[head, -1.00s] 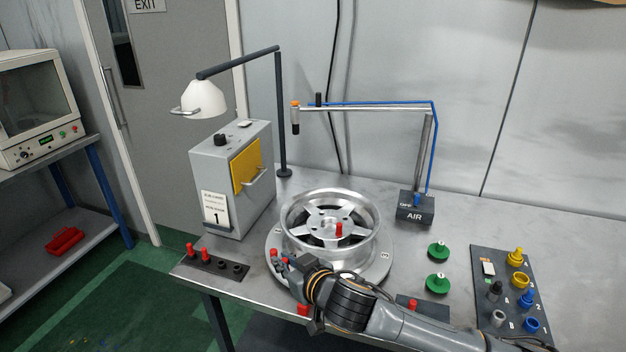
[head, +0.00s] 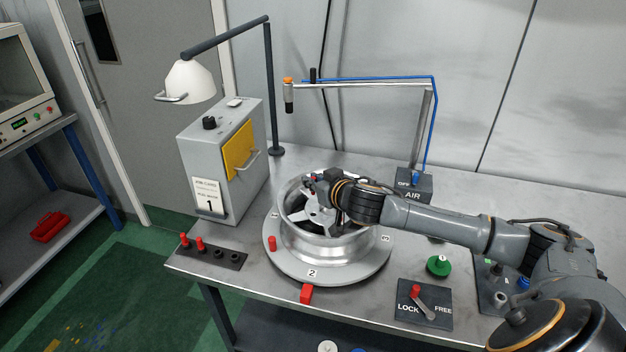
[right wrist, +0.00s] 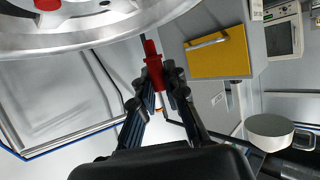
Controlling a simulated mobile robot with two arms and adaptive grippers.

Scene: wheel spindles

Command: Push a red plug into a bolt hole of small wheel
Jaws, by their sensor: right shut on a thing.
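The small silver wheel (head: 312,247) lies flat on a round turntable (head: 290,273), its spokes and hub partly hidden by my right arm. My right gripper (head: 312,183) is over the far left part of the wheel, at rim height or above. In the right wrist view the right gripper (right wrist: 160,85) is shut on a red plug (right wrist: 152,62), whose narrow end points away from the fingers, beside the wheel rim (right wrist: 95,35). Another red plug (right wrist: 47,4) shows inside the wheel at the top left. My left gripper is out of view.
A black rack (head: 228,258) at the front left holds two red plugs (head: 200,244) beside empty holes. A red peg (head: 272,243) stands on the turntable. A grey box (head: 205,160) and lamp (head: 190,82) stand behind left; an air arm (head: 365,86) reaches over the back.

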